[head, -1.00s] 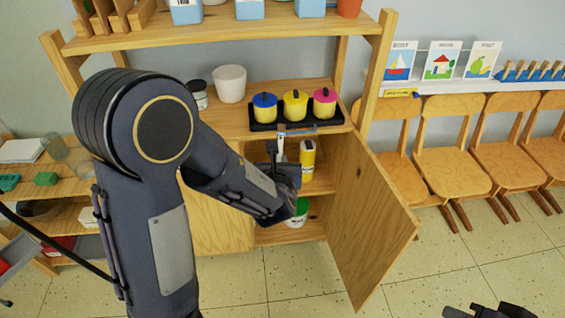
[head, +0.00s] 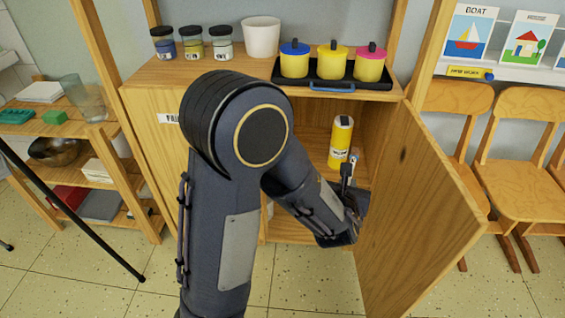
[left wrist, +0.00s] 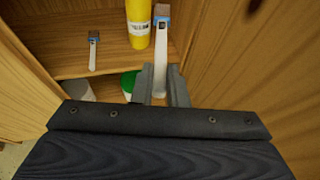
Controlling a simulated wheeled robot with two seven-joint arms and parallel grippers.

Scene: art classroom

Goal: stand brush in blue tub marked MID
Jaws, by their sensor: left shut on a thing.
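My left gripper (head: 350,178) is inside or just in front of the open cabinet, near its right door. In the left wrist view its fingers (left wrist: 161,86) are shut on a brush (left wrist: 161,50) with a pale handle and a blue band, bristle end pointing away from the gripper. The brush shows small in the head view (head: 354,157). A second brush (left wrist: 93,52) lies on the cabinet shelf, to the left. No blue tub marked MID shows in the views now. My right gripper is not in view.
A yellow bottle (head: 341,142) stands on the cabinet shelf, close to the held brush. The open wooden door (head: 420,210) is on the right. A black tray (head: 385,82) with three lidded yellow pots sits on top. A green-lidded tub (left wrist: 129,82) is lower down.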

